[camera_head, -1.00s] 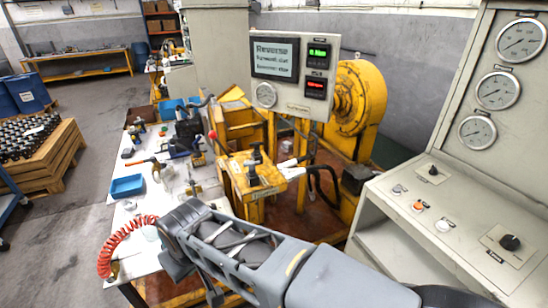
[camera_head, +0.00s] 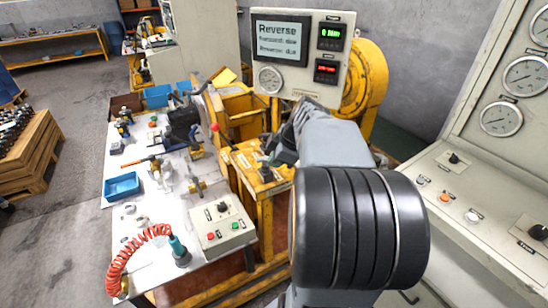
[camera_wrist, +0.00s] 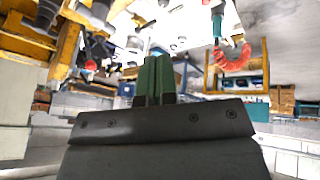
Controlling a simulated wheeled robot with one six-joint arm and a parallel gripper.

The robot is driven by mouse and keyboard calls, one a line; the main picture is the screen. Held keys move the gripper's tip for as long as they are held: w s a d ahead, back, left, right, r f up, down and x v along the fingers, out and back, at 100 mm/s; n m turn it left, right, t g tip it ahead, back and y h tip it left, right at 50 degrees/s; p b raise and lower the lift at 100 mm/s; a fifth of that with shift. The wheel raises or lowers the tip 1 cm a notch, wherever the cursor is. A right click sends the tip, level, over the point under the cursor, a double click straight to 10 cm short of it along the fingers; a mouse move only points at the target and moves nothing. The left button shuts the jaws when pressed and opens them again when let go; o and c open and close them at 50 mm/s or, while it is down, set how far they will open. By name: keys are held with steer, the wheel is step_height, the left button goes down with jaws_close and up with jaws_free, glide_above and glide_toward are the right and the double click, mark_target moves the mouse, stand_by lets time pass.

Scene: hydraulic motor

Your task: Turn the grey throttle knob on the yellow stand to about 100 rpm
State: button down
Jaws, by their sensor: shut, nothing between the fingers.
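The yellow stand (camera_head: 250,156) is left of my arm in the head view. A dark grey knob (camera_head: 266,173) stands on its top, partly crowded by dark parts of my arm's end. In the wrist view, which looks tilted over, the yellow stand (camera_wrist: 66,48) is at the upper left with grey cylindrical knobs (camera_wrist: 47,14) on it; I cannot tell which is the throttle. My gripper (camera_wrist: 156,60) shows green fingers pressed together, empty and apart from the knobs. The display panel (camera_head: 297,55) reads "Reverse"; its green readout (camera_head: 331,36) seems to show 0.
A grey control box (camera_head: 222,228) with a dark knob and buttons sits on the workbench's near end. A red coiled hose (camera_head: 128,262) and a blue tray (camera_head: 122,186) lie left of it. A gauge console (camera_head: 465,185) stands at the right.

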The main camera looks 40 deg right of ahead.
mark_target(265, 161)
steer(key=d+n+t, duration=0.1)
steer(key=d+n, duration=0.1)
steer(key=d, duration=0.4)
steer(key=w+f+n+p, duration=0.1)
steer(key=w+f+p, duration=0.3)
steer(key=w+f, duration=0.4)
steer(key=shift+w, duration=0.45)
steer(key=shift+d, duration=0.1)
